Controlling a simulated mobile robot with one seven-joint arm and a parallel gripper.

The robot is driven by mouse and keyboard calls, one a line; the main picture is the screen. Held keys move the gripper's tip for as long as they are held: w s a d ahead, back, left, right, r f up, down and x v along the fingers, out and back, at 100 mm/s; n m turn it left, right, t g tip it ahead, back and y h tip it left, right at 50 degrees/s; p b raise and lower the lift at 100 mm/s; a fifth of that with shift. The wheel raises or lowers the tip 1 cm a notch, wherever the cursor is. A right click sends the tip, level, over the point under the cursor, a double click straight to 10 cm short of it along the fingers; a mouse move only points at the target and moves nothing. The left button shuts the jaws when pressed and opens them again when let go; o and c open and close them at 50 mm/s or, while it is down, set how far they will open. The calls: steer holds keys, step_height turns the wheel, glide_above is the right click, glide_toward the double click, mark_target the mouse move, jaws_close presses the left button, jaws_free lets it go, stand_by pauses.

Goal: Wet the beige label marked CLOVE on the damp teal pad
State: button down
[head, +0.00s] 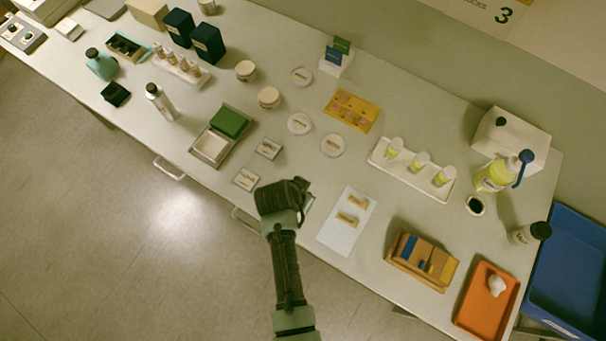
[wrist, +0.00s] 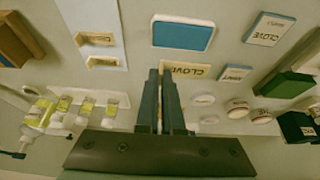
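The beige label marked CLOVE (wrist: 192,71) shows at my fingertips in the wrist view, its lettering facing the camera. My gripper (wrist: 161,76) appears shut on the label, with the fingers close together and hiding its left part. The damp teal pad (wrist: 183,36) lies in a pale tray just beyond the label in the wrist view. The label looks apart from the pad, but its height above the table cannot be told. In the head view my gripper (head: 288,203) is near the table's front edge and hides most of the pad and the label.
A white sheet (head: 341,235) with two beige labels (head: 357,201) lies right of my gripper. Two lettered cards (head: 246,179) lie to its left, near a green pad (head: 229,121). Round white discs (head: 300,123) and a rack of yellow-filled cups (head: 419,160) stand farther back.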

steer(key=shift+w+a+f+b, duration=0.1)
steer(key=shift+f+b, duration=0.5)
steer(key=shift+f, duration=0.1)
steer(key=shift+f+b, duration=2.15)
steer(key=shift+f, duration=0.4)
steer(key=shift+f, duration=0.35)
steer(key=shift+r, duration=0.1)
step_height(320, 180, up, 7)
steer(key=p, duration=0.6)
